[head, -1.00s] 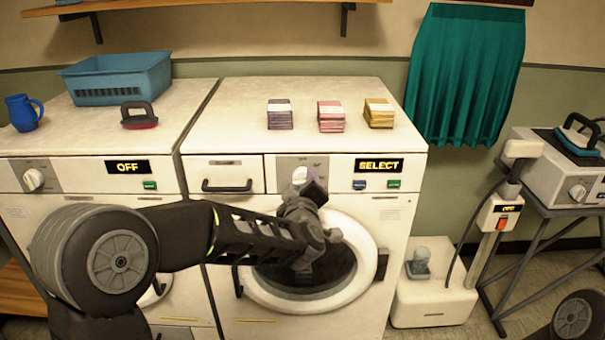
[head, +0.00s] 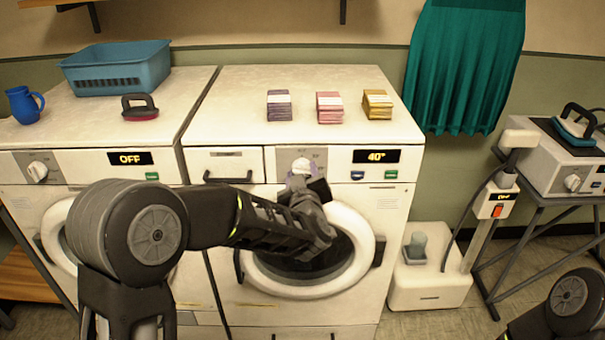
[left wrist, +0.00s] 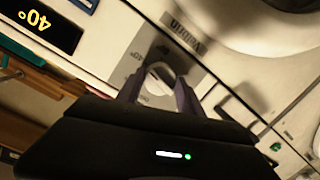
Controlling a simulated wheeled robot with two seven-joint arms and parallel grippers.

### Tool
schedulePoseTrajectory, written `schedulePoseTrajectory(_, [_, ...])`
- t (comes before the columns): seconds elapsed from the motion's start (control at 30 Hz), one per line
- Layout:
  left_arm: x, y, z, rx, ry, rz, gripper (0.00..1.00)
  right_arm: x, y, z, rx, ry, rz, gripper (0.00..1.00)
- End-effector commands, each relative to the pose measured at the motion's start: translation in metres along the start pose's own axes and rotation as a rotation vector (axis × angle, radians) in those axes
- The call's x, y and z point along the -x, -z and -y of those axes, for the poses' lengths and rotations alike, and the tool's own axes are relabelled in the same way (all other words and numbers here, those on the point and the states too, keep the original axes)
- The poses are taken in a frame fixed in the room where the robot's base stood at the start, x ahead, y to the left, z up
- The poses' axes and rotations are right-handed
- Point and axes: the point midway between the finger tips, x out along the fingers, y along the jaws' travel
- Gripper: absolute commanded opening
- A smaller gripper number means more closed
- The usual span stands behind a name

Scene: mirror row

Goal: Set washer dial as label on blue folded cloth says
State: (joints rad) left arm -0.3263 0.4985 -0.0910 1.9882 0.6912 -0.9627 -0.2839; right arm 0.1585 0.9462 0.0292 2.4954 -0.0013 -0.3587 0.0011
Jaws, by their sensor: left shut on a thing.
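The right washer's dial (head: 301,166) is a white knob on a grey panel. My left gripper (head: 300,180) is shut on the dial from the front; in the left wrist view the dial (left wrist: 158,84) sits between its two fingers. The washer display (head: 376,156) reads 40°, and this display (left wrist: 40,20) also shows upside down in the left wrist view. Three folded cloth stacks with pale labels lie on the washer: purple (head: 279,106), pink (head: 329,108) and yellow (head: 377,106). None looks clearly blue. The label writing is too small to read. My right gripper is out of view.
The left washer's display (head: 130,158) reads OFF. A blue button (head: 358,175) and a green button (head: 390,175) sit below the right washer's display.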

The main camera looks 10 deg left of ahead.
Motion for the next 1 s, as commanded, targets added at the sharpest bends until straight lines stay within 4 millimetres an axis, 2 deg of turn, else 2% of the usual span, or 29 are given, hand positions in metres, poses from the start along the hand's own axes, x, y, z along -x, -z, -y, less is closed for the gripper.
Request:
schedulePoseTrajectory(0.03, [0.0, -0.001, 0.001, 0.001, 0.001, 0.002, 0.03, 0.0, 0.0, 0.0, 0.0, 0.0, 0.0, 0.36])
schedulePoseTrajectory(0.07, [0.0, -0.001, 0.001, 0.001, 0.001, 0.002, 0.45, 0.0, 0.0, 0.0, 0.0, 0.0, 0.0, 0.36])
schedulePoseTrajectory(0.3, [0.0, -0.001, 0.0, 0.001, 0.001, 0.001, 0.64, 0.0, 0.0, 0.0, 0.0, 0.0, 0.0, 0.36])
schedulePoseTrajectory(0.67, [0.004, 0.0, 0.0, 0.002, 0.0, 0.0, 0.65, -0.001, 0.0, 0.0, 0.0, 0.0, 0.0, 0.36])
schedulePoseTrajectory(0.77, [0.013, 0.0, 0.0, 0.002, 0.0, 0.0, 0.65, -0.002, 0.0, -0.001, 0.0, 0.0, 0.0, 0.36])
schedulePoseTrajectory(1.0, [0.052, -0.001, -0.001, 0.003, -0.003, 0.0, 0.65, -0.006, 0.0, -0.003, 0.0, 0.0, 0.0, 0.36])
